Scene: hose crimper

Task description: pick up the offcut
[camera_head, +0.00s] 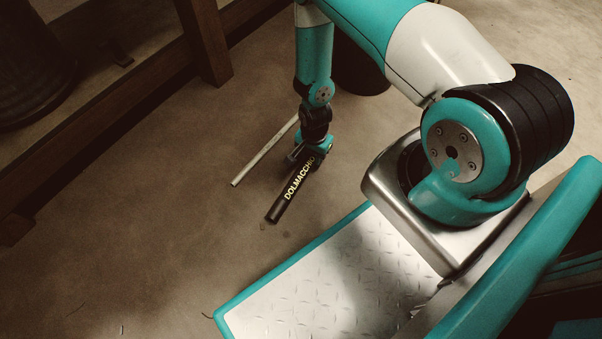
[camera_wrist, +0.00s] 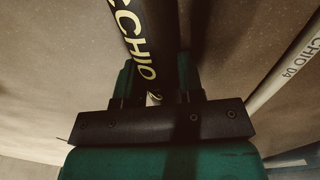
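A black tube with yellow lettering (camera_head: 291,195), likely the offcut, slants below my gripper (camera_head: 300,154) in the head view. In the wrist view the black tube (camera_wrist: 137,38) runs down from the top edge to between the two fingers of my gripper (camera_wrist: 157,75).
A thin pale rod or tube (camera_head: 262,154) lies on the floor to the left; it also shows at the right in the wrist view (camera_wrist: 289,67). A wooden leg (camera_head: 205,45) and low beam stand at upper left. A dark round object (camera_head: 358,75) stands behind my arm. Floor at lower left is clear.

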